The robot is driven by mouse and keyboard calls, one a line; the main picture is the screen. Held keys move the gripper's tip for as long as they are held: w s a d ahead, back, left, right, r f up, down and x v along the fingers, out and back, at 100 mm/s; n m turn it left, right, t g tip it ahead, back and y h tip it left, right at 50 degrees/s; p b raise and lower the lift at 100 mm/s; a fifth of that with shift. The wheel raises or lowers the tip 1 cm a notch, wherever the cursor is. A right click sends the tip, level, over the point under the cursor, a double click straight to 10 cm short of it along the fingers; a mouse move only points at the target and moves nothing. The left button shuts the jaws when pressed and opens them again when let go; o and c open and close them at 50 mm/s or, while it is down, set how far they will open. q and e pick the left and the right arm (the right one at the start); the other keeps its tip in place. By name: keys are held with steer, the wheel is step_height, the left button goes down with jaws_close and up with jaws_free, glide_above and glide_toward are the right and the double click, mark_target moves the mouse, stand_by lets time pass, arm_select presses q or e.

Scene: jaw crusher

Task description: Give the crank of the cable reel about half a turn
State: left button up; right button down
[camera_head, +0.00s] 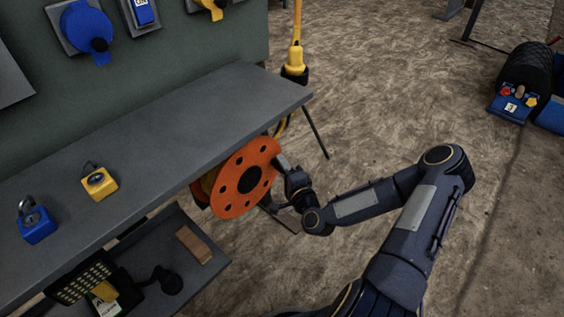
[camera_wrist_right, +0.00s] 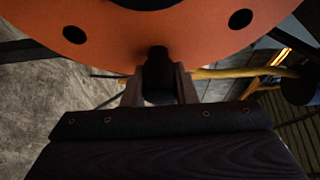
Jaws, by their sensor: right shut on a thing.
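The cable reel (camera_head: 232,186) is an orange disc with round holes and a dark centre, below the front edge of the grey bench. Its orange flange fills the top of the right wrist view (camera_wrist_right: 195,38). My right gripper (camera_head: 284,168) is at the right side of the reel. In the right wrist view its two fingers are shut on the dark crank handle (camera_wrist_right: 158,78), which stands out from the disc near its lower rim. My left gripper is in neither view.
The grey bench top (camera_head: 150,135) overhangs the reel. It holds a blue padlock (camera_head: 36,224) and a yellow padlock (camera_head: 99,183). A lower shelf (camera_head: 180,275) carries a keypad device and a brown block. A yellow cable plug (camera_head: 295,65) hangs behind the bench.

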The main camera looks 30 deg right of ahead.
steer(key=shift+f+m, duration=0.5)
steer(key=shift+f, duration=0.05)
steer(key=shift+s+a, duration=0.1)
steer(key=c, duration=1.2)
jaws_free()
steer(key=shift+o, duration=0.2)
steer(key=s+p, duration=0.1)
steer(key=s, duration=0.6)
steer(key=shift+s+a+p, duration=0.15)
steer(key=shift+s+p, duration=0.2)
steer(key=shift+s, duration=0.05)
steer(key=shift+r, duration=0.1)
